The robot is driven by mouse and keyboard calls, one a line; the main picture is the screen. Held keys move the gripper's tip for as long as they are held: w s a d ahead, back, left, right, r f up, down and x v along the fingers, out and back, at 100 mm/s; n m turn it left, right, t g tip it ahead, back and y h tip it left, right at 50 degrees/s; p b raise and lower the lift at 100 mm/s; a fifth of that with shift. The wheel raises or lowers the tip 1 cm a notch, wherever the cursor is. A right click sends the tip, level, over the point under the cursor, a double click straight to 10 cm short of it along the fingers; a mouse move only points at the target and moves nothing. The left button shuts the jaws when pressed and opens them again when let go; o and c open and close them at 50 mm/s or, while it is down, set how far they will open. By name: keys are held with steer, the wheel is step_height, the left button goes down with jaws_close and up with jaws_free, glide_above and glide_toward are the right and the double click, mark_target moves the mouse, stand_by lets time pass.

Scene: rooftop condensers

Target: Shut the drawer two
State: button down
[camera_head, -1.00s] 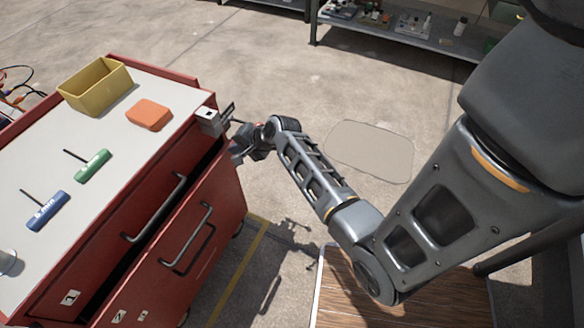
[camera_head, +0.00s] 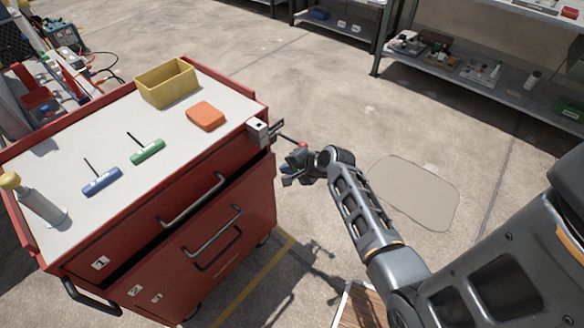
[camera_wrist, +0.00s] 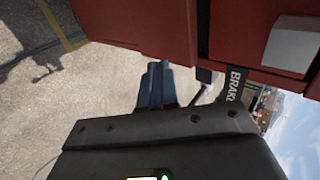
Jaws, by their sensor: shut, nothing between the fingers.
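A red tool cart (camera_head: 262,98) with a pale top stands at the left in the head view. Its upper drawer (camera_head: 130,235) has a bar handle and looks flush. The lower drawer (camera_head: 175,275), which I take as drawer two, stands out from the cart, with a dark gap above its front. My gripper (camera_head: 290,176) is beside the cart's right end, near the far corner. In the wrist view my gripper's fingers (camera_wrist: 156,85) are together and empty, below a red panel (camera_wrist: 140,22) of the cart. I cannot tell whether they touch it.
A yellow bin (camera_head: 167,84), an orange block (camera_head: 206,116), green (camera_head: 147,150) and blue (camera_head: 102,181) T-handled tools and a grey bottle (camera_head: 40,204) are on the cart top. A grey bracket (camera_head: 259,131) is at its corner. Shelves (camera_head: 470,68) stand behind; open floor lies between.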

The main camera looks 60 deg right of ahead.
steer(key=v, duration=1)
steer(key=t+h+b, duration=0.2)
steer(key=t+b, duration=0.6)
steer(key=b, duration=1.3)
glide_toward(261, 169)
steer(key=p+x, duration=0.1)
steer(key=x, duration=0.4)
steer(key=shift+w+p, duration=0.1)
steer(key=shift+p, duration=0.2)
steer(key=shift+x, duration=0.85)
steer(key=x, duration=0.4)
steer(key=shift+b, duration=0.4)
steer(key=shift+w+r, duration=0.2)
